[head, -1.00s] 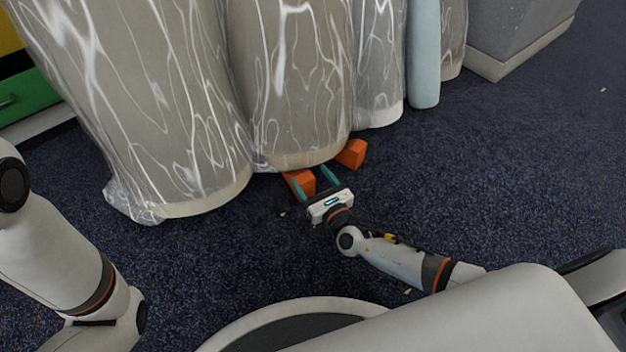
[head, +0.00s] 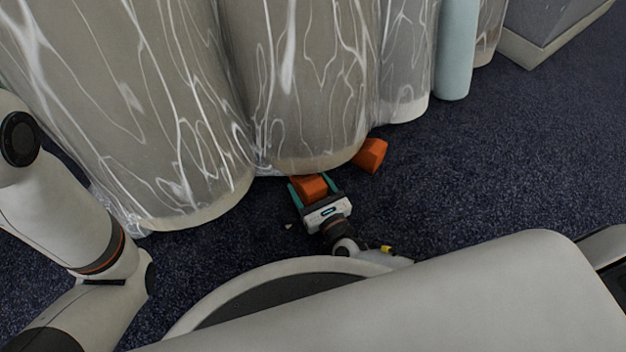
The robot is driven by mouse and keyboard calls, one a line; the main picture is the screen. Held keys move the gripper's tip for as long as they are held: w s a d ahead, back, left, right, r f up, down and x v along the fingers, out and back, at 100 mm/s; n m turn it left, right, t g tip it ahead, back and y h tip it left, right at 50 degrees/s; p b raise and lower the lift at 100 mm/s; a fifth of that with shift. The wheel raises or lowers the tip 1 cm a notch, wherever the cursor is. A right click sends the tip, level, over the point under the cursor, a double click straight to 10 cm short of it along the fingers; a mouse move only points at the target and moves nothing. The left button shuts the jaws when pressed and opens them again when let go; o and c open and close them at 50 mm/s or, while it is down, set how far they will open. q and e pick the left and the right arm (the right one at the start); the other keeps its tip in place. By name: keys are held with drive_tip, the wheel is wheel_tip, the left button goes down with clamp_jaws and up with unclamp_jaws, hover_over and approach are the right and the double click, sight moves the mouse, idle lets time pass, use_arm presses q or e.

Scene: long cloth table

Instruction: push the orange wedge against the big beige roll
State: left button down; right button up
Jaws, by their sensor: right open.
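The big beige roll (head: 305,90), wrapped in shiny clear plastic, stands upright on the dark carpet in the head view. One orange wedge (head: 313,186) lies at the front foot of this roll. A second orange wedge (head: 371,155) lies to the right, close to the roll's lower right edge. My right gripper (head: 314,183) is open, with its teal fingers on either side of the first wedge. I cannot tell whether the fingers or the roll touch that wedge. My left arm shows at the left edge, but its gripper is out of view.
Another wrapped roll (head: 130,110) stands to the left. A narrower wrapped roll (head: 407,65) and a pale blue roll (head: 456,50) stand to the right. A grey block (head: 555,30) is at the back right. Carpet (head: 500,160) is clear on the right.

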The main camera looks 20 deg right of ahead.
drive_tip(key=shift+w, duration=0.35)
